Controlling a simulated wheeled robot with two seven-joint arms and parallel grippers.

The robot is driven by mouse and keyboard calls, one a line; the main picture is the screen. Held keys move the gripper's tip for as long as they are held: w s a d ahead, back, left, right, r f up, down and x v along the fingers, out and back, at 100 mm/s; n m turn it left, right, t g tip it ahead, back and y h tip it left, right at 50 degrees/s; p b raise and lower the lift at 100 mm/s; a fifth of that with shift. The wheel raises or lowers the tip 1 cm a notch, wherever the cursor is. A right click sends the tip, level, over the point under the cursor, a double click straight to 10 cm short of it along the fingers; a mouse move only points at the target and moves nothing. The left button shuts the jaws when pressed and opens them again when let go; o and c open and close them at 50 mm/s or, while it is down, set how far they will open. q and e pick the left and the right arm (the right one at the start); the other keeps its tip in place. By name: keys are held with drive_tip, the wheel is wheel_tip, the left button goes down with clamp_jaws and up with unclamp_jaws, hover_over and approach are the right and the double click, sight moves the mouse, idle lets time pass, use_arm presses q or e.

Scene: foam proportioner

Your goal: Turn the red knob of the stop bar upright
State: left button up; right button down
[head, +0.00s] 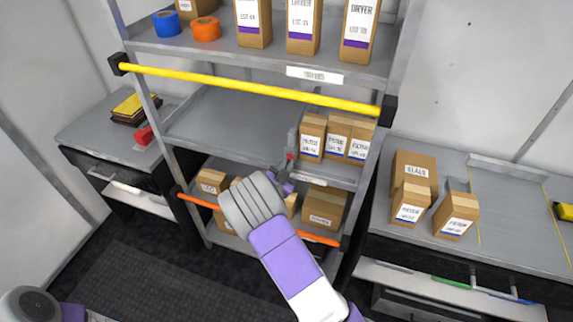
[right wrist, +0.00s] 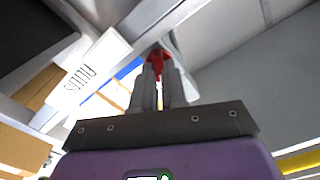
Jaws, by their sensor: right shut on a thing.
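The red knob (head: 291,157) is small and sits at the front edge of the middle shelf, left of the small boxes. A grey upright piece (head: 293,140) rises just behind it; I cannot tell whether it is part of the stop bar. My right gripper (head: 288,171) reaches up to the knob from below. In the right wrist view the red knob (right wrist: 158,56) is between the fingertips of my right gripper (right wrist: 159,72), which is shut on it. The fingers hide part of the knob, so its exact tilt is unclear. My left gripper is out of view.
A yellow bar (head: 240,86) crosses the rack above the middle shelf (head: 220,125). An orange bar (head: 318,239) crosses below, partly hidden by my right arm. Small boxes (head: 337,139) stand right of the knob. The shelf left of it is clear. A side bench (head: 500,212) stands right.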

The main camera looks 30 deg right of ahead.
drive_tip(key=n+p, duration=0.1)
drive_tip(key=n, duration=0.4)
drive_tip(key=shift+n, duration=0.4)
idle(0.3)
drive_tip(key=c, duration=1.4)
unclamp_jaws()
drive_tip(key=shift+c, duration=0.2)
drive_tip(key=shift+a, duration=0.1)
drive_tip(key=v, duration=0.7)
drive_tip(key=shift+a, duration=0.15)
drive_tip(key=shift+s, duration=0.15)
